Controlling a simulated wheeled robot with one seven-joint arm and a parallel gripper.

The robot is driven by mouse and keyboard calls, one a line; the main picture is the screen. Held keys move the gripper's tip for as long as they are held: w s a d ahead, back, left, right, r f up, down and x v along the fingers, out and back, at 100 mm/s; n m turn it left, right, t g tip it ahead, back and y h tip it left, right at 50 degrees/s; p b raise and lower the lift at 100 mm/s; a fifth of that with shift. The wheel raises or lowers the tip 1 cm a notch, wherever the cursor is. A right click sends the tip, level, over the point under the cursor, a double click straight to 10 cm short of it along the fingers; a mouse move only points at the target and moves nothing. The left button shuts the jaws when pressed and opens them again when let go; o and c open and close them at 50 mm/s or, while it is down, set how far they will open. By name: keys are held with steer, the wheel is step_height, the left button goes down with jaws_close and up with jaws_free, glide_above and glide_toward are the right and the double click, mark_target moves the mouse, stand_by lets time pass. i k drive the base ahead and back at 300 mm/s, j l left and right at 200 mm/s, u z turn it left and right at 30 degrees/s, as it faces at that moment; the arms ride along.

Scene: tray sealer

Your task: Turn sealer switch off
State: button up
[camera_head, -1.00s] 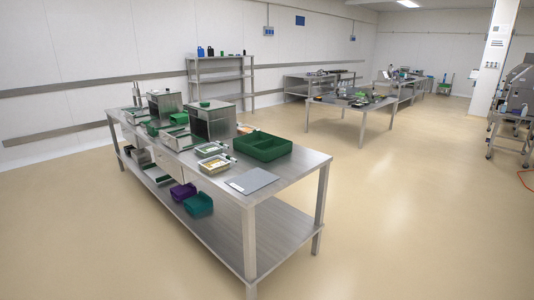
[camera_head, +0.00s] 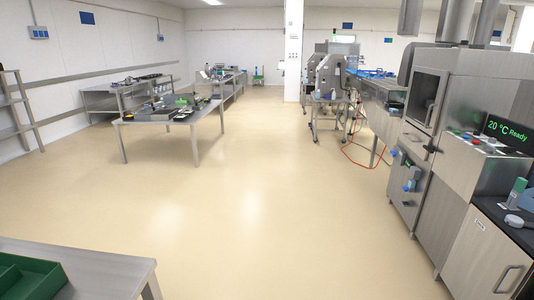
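My gripper is not in view. I cannot tell for sure which machine is the tray sealer, and no switch can be made out as its own. A grey machine with rounded sides (camera_head: 328,76) stands on a wheeled stand at the far centre right. A large steel machine (camera_head: 428,155) fills the right side. It has a window door, a panel with small coloured buttons (camera_head: 489,146), and a display (camera_head: 507,133) reading "20 °C Ready".
A steel table corner (camera_head: 110,272) with a green tray (camera_head: 32,277) is at the lower left. A second steel table (camera_head: 172,117) with small items stands farther back. An orange hose (camera_head: 362,150) hangs to the floor on the right. The middle floor (camera_head: 240,210) is clear.

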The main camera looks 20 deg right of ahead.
mark_target(510, 149)
steer(key=i+l+z, duration=0.2)
steer(key=i+z, duration=0.25)
steer(key=i, duration=0.5)
steer(key=i+j+z, duration=0.2)
steer(key=i+z, duration=0.25)
steer(key=i, duration=0.5)
